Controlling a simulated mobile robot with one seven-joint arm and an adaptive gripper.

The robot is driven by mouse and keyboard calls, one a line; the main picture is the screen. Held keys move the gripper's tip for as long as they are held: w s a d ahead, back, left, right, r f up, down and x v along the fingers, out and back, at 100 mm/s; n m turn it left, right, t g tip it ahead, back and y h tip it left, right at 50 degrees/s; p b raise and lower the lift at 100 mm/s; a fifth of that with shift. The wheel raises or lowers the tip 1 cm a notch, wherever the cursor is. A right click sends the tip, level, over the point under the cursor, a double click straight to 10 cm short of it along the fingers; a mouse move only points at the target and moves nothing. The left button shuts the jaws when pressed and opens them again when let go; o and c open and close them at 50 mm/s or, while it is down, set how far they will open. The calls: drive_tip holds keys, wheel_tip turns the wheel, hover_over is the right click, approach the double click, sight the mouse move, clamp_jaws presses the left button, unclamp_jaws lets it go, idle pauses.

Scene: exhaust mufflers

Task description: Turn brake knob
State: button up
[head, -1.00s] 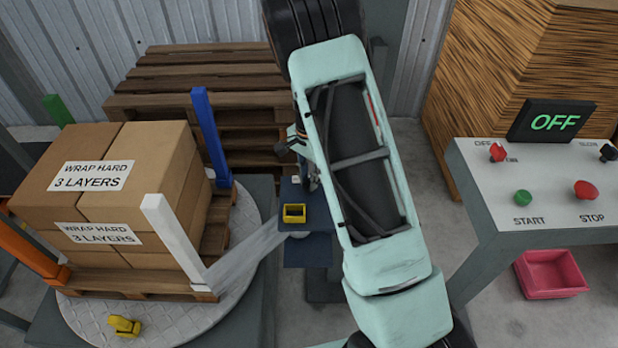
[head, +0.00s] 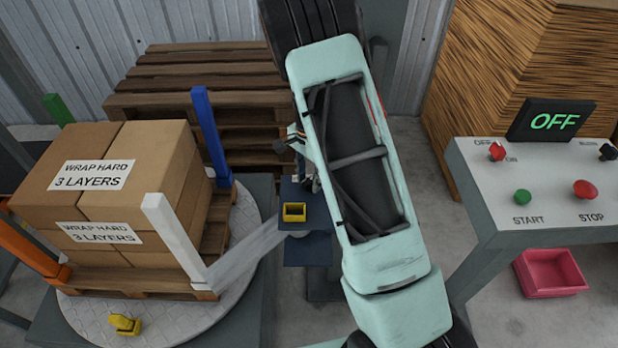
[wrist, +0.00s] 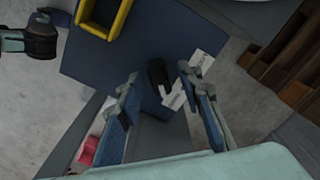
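In the wrist view, a small black knob (wrist: 157,74) sits on the face of a dark blue box (wrist: 100,58). A white label (wrist: 188,82) lies beside the knob; its text is too small to read. My gripper (wrist: 157,92) is open, with one finger on each side of the knob's line. The knob shows between and just beyond the fingertips, and I cannot tell whether they touch it.
A yellow open holder (head: 294,212) is on the blue box, also at the wrist view's top (wrist: 104,15). A control panel (head: 545,185) at right has a display (head: 553,121) reading OFF. A pink bin (head: 550,272) sits below.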

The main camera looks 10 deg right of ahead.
sight(309, 180)
wheel_tip(309, 180, up, 12)
idle(0.6)
idle(0.4)
